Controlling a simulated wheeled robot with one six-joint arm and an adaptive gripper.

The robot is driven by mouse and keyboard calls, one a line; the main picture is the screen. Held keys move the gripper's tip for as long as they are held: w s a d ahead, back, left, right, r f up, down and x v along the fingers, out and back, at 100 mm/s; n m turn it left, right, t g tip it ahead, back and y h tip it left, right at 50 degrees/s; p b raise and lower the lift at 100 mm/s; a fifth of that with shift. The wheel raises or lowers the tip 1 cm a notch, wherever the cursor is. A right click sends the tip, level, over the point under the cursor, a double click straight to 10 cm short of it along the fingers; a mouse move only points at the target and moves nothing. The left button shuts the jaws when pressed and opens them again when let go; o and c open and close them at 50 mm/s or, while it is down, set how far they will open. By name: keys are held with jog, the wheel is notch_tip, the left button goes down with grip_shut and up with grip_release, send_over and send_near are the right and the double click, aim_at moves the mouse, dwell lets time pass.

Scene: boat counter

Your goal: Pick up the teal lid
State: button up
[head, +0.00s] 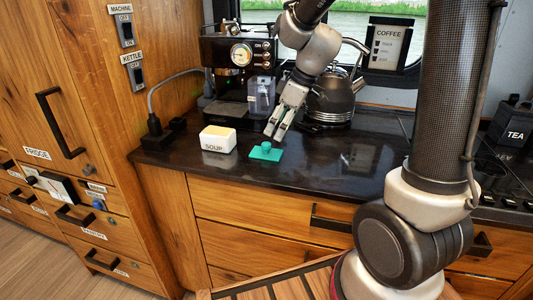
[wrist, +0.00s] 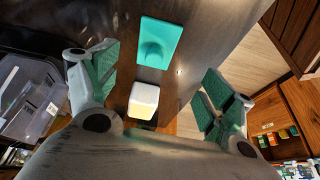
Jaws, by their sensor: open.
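The teal lid (head: 266,152) lies flat on the dark counter, its round knob facing up. It also shows in the wrist view (wrist: 161,40), at the top middle, beyond the fingertips. My gripper (head: 278,128) is above the counter, just above and to the right of the lid, pointing down. In the wrist view, its two fingers with green pads (wrist: 158,85) are wide apart with nothing between them touching either pad. The white box marked SOUP (head: 218,140) stands to the left of the lid, and also shows in the wrist view (wrist: 144,100).
A coffee machine (head: 236,65) and a kettle (head: 333,97) stand behind the lid. A black power plug block (head: 157,134) sits at the counter's left. The dark counter (head: 335,165) is clear to the right of the lid. A TEA canister (head: 513,130) stands far right.

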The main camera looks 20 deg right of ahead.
aim_at(267, 143)
jog(key=shift+n, duration=0.3)
jog(key=x, duration=0.6)
jog(key=w+x, duration=0.1)
jog(key=x, duration=0.2)
jog(key=shift+a+r, duration=0.1)
jog(key=shift+r, duration=0.05)
jog(key=c, duration=0.9)
